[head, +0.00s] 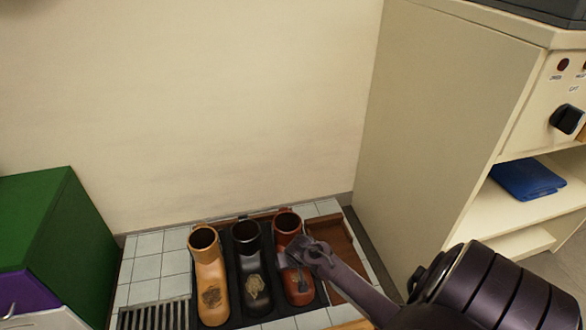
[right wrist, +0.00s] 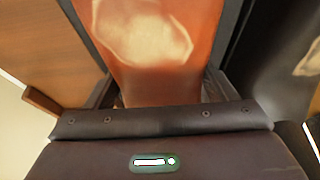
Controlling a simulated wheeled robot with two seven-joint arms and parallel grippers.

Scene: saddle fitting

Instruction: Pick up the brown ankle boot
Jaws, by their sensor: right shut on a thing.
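The reddish-brown ankle boot (head: 286,222) stands at the right end of a row of three boots on a dark tray (head: 229,300). My right gripper (head: 304,252) is at this boot in the head view, its arm coming in from the lower right. In the right wrist view the boot (right wrist: 155,45), with a pale patch on it, fills the space between the two fingers (right wrist: 157,88). The gripper is shut on it. The boot still appears level with its neighbours; its underside is hidden. My left gripper is out of view.
A black boot (head: 248,265) stands close left of it, then a tan boot (head: 209,275). A wooden board (head: 345,258) lies to the right. A cream cabinet (head: 440,130) rises at right, a green box (head: 50,225) at left. A drain grate (head: 150,315) lies front left.

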